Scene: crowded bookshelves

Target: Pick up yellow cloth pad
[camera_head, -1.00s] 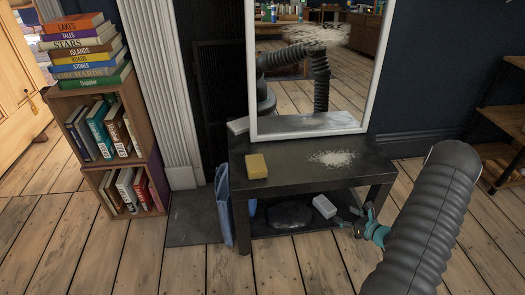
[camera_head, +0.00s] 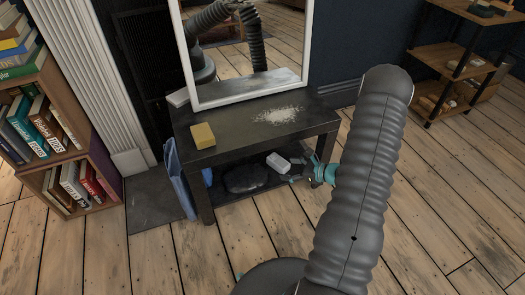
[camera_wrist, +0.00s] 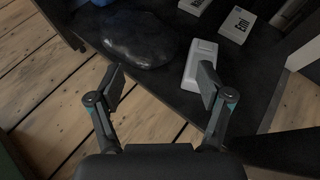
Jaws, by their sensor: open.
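The yellow cloth pad (camera_head: 203,136) lies on the left part of the dark table's top (camera_head: 230,142) in the head view. It is not visible in the wrist view. My gripper (camera_head: 302,168) is at the right front of the table, level with the lower shelf and below the tabletop, to the right of the pad and apart from it. In the wrist view my gripper (camera_wrist: 160,85) has its two fingers spread, with nothing held between them. A white block-like object (camera_wrist: 199,66) is on the lower shelf beside the right fingertip.
A dark rounded lump (camera_wrist: 138,38) lies on the lower shelf. White powder (camera_head: 278,115) and a white-framed mirror (camera_head: 262,97) are on the tabletop. A blue bag (camera_head: 177,183) hangs at the table's left. A bookcase (camera_head: 100,158) stands left; floor in front is clear.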

